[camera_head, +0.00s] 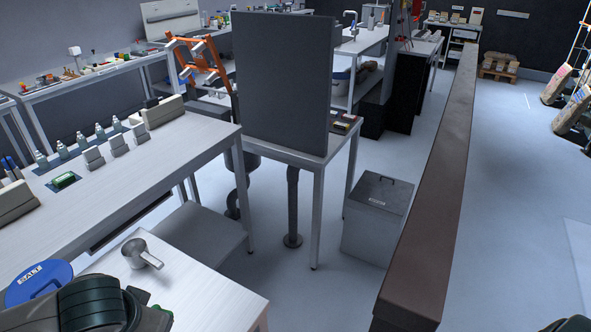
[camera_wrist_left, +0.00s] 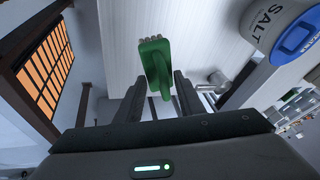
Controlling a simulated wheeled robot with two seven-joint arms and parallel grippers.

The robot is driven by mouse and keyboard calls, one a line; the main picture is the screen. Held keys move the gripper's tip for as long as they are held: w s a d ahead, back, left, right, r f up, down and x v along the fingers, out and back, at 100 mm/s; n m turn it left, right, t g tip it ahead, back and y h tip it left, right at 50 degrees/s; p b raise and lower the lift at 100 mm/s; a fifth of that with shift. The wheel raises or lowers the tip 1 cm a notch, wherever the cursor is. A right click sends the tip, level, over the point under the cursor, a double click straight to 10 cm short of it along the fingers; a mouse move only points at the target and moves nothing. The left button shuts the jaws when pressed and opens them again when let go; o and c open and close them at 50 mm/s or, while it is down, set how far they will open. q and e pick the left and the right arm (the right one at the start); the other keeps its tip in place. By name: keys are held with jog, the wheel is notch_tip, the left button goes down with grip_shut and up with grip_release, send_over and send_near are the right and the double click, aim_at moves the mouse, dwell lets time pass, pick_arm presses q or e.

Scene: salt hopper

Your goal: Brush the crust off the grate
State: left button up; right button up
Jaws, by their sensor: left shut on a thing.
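In the left wrist view my left gripper (camera_wrist_left: 160,98) is shut on the green brush (camera_wrist_left: 156,58), with the handle between the fingers. The brush's pale bristle tufts show at its far end, over the white tabletop and clear of the grate. What looks like the grate (camera_wrist_left: 45,72), a dark frame with bars across orange openings, is at the left edge of that view, beside the gripper. I cannot make out any crust on it. In the head view only dark parts of my left arm show at bottom left, with bits of green beside them.
A salt tub with a blue lid (camera_head: 38,283) stands at lower left; its lid also shows in the wrist view (camera_wrist_left: 300,38). A metal scoop (camera_head: 142,254) lies on the near table. A grey lidded bin (camera_head: 375,222) and a long brown low wall (camera_head: 435,190) stand right.

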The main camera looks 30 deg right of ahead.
pick_arm(q)
jog(key=w+a+r+n+y, duration=0.1)
jog(key=w+a+r+n, duration=0.1)
jog(key=a, duration=0.4)
jog(key=w+a+r+n+y+b, duration=0.1)
jog(key=w+a+r+n+y, duration=0.1)
jog(key=a+n, duration=0.4)
jog(key=shift+w+r+g+b, duration=0.3)
jog(key=shift+w+r, duration=0.15)
jog(key=shift+r, duration=0.55)
